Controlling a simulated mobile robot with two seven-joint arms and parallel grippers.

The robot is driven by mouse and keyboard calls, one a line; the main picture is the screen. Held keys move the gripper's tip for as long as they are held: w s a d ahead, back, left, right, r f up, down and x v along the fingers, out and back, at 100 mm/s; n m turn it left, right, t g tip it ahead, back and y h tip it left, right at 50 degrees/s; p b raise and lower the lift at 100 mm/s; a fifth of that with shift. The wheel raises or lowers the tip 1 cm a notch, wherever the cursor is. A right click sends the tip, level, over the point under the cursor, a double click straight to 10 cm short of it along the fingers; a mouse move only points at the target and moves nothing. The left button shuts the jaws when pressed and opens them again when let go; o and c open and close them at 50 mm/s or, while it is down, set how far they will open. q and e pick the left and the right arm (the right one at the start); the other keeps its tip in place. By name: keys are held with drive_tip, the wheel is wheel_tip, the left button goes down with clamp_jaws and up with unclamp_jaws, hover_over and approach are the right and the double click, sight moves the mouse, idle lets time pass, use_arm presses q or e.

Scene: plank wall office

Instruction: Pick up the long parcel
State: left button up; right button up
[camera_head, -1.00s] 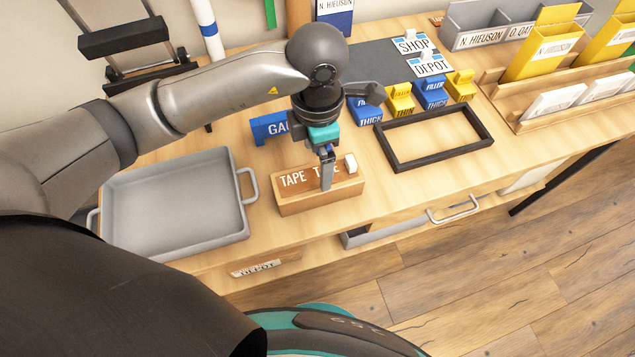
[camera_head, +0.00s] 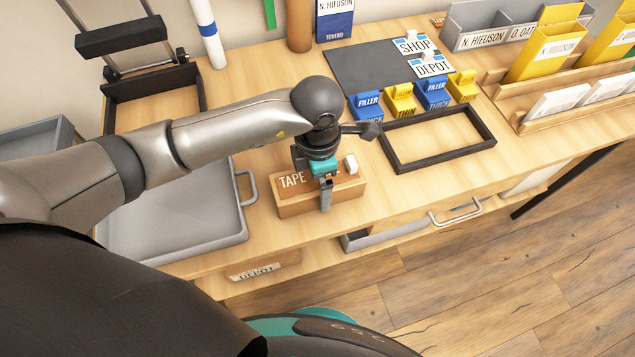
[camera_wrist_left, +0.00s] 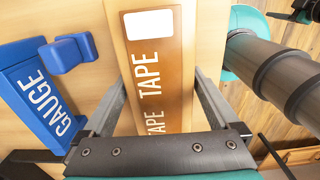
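My left gripper (camera_head: 326,195) points down at the brown box marked TAPE (camera_head: 290,192), at the table's front edge. In the left wrist view its fingers lie on either side of the box (camera_wrist_left: 150,75), apart; I cannot tell whether they touch it. The long parcel cannot be singled out with certainty. A brown upright tube (camera_head: 299,25) and a white tube with a blue band (camera_head: 209,35) stand at the back.
A grey tray (camera_head: 170,232) is on the left and an empty dark frame (camera_head: 440,167) on the right. Behind the frame are blue and yellow filler blocks (camera_head: 434,95). The blue GAUGE block (camera_wrist_left: 40,100) stands beside the TAPE box. Yellow holders (camera_head: 543,50) fill the back right.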

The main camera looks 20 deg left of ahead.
use_arm(q)
drive_tip(key=c, duration=1.3)
drive_tip(key=shift+r, duration=0.1)
